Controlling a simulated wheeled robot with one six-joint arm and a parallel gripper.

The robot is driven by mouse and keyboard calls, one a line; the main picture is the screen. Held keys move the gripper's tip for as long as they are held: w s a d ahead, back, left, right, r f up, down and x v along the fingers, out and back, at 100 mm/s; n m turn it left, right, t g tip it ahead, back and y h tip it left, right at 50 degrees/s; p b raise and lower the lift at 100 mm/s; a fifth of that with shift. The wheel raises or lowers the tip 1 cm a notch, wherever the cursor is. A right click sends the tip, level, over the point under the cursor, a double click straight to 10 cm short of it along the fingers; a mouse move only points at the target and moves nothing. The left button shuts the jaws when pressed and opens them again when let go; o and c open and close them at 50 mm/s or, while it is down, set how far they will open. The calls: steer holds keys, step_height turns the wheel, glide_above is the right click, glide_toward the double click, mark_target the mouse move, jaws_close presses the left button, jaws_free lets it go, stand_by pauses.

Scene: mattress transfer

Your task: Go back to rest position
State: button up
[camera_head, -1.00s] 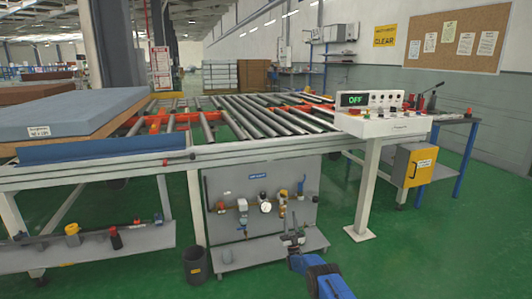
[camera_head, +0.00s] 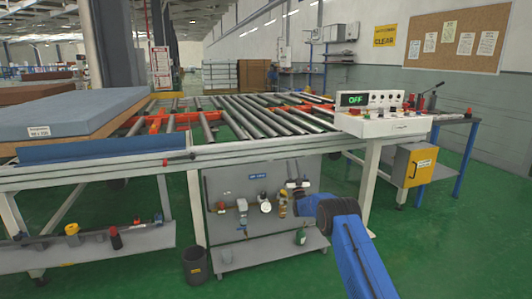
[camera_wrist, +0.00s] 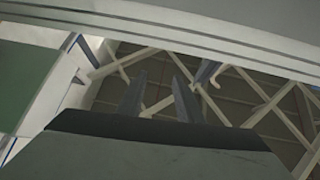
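My gripper (camera_head: 297,184) is raised in front of the valve panel (camera_head: 228,191), below the front edge of the roller table, at the end of my blue arm. In the wrist view its two dark fingers (camera_wrist: 159,98) stand apart with nothing between them, so it is open and empty. The wrist view looks up past a pale beam towards the roof trusses. The gripper covers part of the panel's right side.
A blue-grey mattress (camera_head: 70,112) lies at the left of the roller table (camera_head: 240,148). A control console (camera_head: 383,126) reading OFF stands at the right, above a yellow box (camera_head: 415,165).

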steer(key=s+d+r+g+h, duration=0.1)
steer(key=s+d+r+g, duration=0.15)
steer(key=r, duration=0.45)
steer(key=s+d+r+g, duration=0.1)
steer(key=s+r, duration=0.2)
steer(key=r, duration=0.3)
steer(key=s+d+r+g+h, duration=0.1)
steer(key=s+r+g, duration=0.1)
steer(key=r, duration=0.5)
steer(key=s+d+r+m+g+h, duration=0.15)
steer(key=s+r, duration=0.25)
steer(key=s, duration=0.6)
steer(key=s+d+r+n+g, duration=0.1)
steer(key=s+d+r+g, duration=0.2)
steer(key=s, duration=0.8)
steer(key=s+d+f+g, duration=0.1)
steer(key=s+f+g, duration=0.2)
steer(key=s, duration=1.9)
steer(key=s+d+f+g, duration=0.2)
steer(key=s+f, duration=0.6)
steer(key=s, duration=1.3)
steer(key=s+d+f+g, duration=0.2)
steer(key=s+f+g, duration=0.3)
steer(key=s, duration=1.7)
steer(key=shift+s+f+m+g+h, duration=0.35)
steer(key=shift+f+m+h, duration=0.1)
steer(key=shift+f, duration=0.4)
steer(key=shift+w, duration=0.1)
